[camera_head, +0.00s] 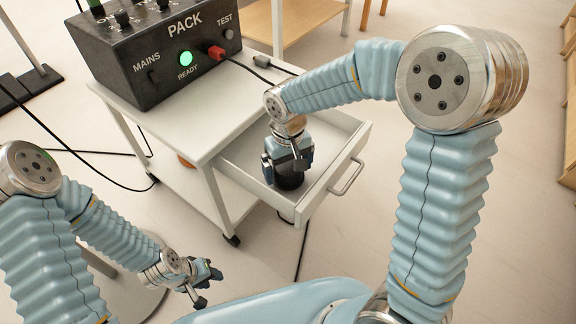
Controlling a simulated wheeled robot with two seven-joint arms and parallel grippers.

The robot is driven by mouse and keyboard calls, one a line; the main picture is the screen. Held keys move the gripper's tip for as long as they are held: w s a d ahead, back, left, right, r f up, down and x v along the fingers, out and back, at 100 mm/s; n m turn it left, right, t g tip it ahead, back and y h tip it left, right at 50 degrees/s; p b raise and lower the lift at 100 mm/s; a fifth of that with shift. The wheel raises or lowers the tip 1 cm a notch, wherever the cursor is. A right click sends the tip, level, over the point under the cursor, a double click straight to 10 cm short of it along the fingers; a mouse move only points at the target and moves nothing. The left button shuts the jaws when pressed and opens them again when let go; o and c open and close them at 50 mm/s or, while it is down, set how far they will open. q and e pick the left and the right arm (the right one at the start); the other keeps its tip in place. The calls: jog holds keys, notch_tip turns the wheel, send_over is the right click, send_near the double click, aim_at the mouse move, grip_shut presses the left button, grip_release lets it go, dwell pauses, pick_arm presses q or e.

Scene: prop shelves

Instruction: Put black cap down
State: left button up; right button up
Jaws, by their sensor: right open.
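The black cap (290,182) is in the open white drawer (235,170), low between the fingers of my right gripper. My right gripper (289,168) reaches down into the drawer. Its jaws are open, with a finger on either side of the cap. The gripper hides the upper part of the cap, and I cannot tell whether the fingers touch it. My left gripper (208,287) hangs low at the bottom left, away from the drawer. Its fingers are apart and it is empty.
A black box (150,60) marked PACK, with a lit green button (186,58) and a red plug (216,52), stands on the white cart (180,125). Black cables run from it and along the floor. A drawer handle (348,176) sticks out at the right. The floor right of the drawer is clear.

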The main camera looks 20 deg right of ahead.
aim_at(288, 166)
notch_tip(288, 166, up, 12)
jog(key=p, duration=0.2)
jog(key=shift+r, duration=0.15)
jog(key=shift+c, duration=0.2)
dwell(1.0)
